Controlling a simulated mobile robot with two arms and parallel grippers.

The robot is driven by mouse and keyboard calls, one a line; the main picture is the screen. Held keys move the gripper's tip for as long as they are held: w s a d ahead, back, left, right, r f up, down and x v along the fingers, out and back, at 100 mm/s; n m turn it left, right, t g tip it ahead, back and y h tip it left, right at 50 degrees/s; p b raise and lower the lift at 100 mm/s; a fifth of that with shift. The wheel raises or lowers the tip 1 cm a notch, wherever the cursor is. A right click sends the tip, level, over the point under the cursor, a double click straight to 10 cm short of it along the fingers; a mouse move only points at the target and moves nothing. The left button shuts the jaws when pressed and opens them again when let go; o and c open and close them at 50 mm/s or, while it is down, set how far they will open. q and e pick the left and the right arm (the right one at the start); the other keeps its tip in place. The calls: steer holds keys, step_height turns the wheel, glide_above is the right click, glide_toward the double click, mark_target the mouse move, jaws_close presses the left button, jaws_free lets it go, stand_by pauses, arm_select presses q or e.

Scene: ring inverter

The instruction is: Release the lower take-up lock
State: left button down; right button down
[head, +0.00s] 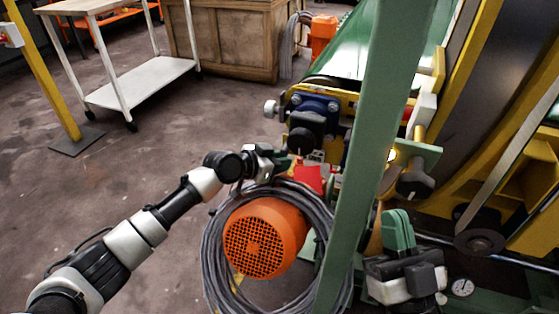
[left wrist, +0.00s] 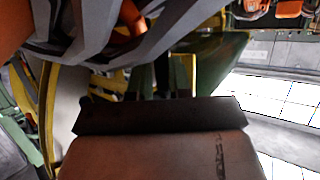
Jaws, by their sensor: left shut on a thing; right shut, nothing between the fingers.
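My left gripper (head: 284,162) reaches in from the left, below the blue bearing block (head: 315,104) and its black knob (head: 302,141). It is shut at a red part (head: 314,178), which appears to be the lock piece; the contact itself is too small to see clearly. In the left wrist view a reddish-brown block with a dark upper edge (left wrist: 155,150) fills the bottom middle, close to the camera. A second black knob (head: 415,186) is on the right of the green post.
An orange motor (head: 264,238) inside a coil of grey cable (head: 213,250) is just below my left gripper. A green post (head: 367,130) crosses the view and hides part of the machine. A gauge (head: 462,287) is at lower right.

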step_height(320, 180, down, 13)
steer(key=d+g+h+p, duration=0.2)
steer(key=g+h+p, duration=0.25)
steer(key=g, duration=0.75)
steer(key=s+d+f+m+g+h+p, duration=0.1)
steer(key=s+d+f+g+p, duration=0.15)
steer(key=s+g, duration=0.25)
steer(key=s+d+f+g+h+p, duration=0.1)
steer(key=s+d+g+p, duration=0.1)
steer(key=s+g+p, duration=0.25)
arm_select(q)
steer(key=shift+w+a+r+m+t+y, duration=0.15)
steer(key=shift+a+r+m+y, duration=0.1)
steer(key=shift+m+y, duration=0.5)
steer(key=shift+w+a+r+m+t+y, duration=0.1)
steer(key=shift+a+r+m+y, duration=0.3)
steer(key=shift+y, duration=0.5)
steer(key=shift+w+a+r+m+t+y, duration=0.1)
steer(key=shift+w+a+m+t+y, duration=0.05)
steer(key=shift+m+y, duration=0.6)
arm_select(e)
steer(key=shift+g, duration=0.25)
steer(key=shift+s+x, duration=0.2)
steer(key=shift+x, duration=1.2)
steer(key=shift+s+x, duration=0.25)
steer(key=shift+x, duration=1.2)
steer(key=shift+a+f, duration=0.1)
steer(key=shift+a, duration=0.1)
